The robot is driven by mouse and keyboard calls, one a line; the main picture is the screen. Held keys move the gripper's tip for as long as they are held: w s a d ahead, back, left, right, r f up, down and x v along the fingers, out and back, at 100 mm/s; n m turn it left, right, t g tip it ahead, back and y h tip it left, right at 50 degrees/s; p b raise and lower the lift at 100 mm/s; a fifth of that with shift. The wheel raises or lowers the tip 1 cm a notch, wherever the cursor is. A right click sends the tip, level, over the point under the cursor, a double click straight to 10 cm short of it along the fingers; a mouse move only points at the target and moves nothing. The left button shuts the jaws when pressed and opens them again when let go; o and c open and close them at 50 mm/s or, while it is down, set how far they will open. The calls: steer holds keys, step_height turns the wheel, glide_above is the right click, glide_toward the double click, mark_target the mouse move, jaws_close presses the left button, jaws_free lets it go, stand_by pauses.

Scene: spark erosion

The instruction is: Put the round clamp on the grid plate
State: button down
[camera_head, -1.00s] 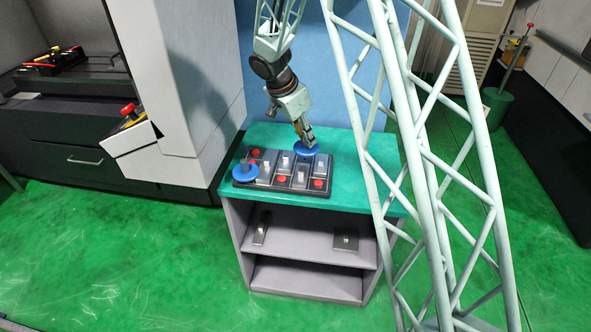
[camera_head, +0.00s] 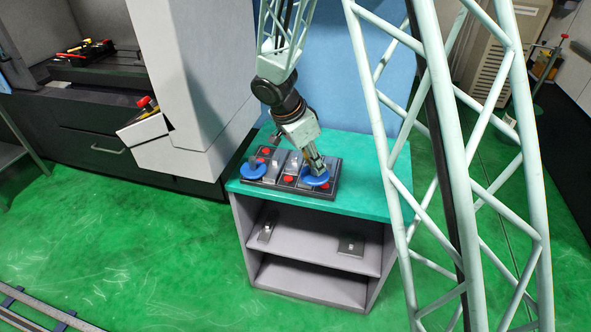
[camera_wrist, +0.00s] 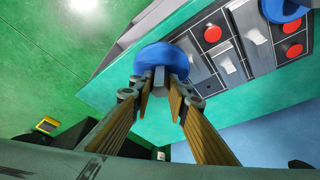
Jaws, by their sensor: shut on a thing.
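A round clamp, a blue disc (camera_head: 318,181) with a grey block-like grip, is held in my gripper (camera_head: 318,170) over the front right part of a dark plate. In the wrist view, my gripper's fingers (camera_wrist: 161,100) are shut on the grey grip above the blue disc (camera_wrist: 160,58). The dark plate (camera_head: 331,189) lies on the green cabinet top and carries red round spots and grey blocks in a grid. In the wrist view, the disc covers a corner of the plate (camera_wrist: 266,70). I cannot tell whether the disc touches the plate.
A second blue disc with a grip (camera_head: 253,169) sits at the plate's left end. The cabinet top (camera_head: 375,203) is bare to the right. Two grey-dark pieces lie on the cabinet's shelf (camera_head: 305,250). A machine with a white column (camera_head: 190,80) stands to the left.

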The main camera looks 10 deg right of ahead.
steer(key=shift+w, duration=0.15)
steer(key=w+d+f+p, duration=0.1)
steer(key=w+d+p, duration=0.1)
steer(key=w, duration=1.3)
steer(key=shift+w+d+f, duration=0.25)
steer(key=shift+d, duration=0.35)
steer(key=shift+f, duration=0.1)
steer(key=shift+f, duration=1.65)
steer(key=shift+f+b, duration=0.2)
steer(key=shift+b, duration=0.1)
steer(key=c, duration=2.5)
jaws_free()
steer(key=shift+r+p, duration=0.25)
steer(key=shift+p, duration=0.1)
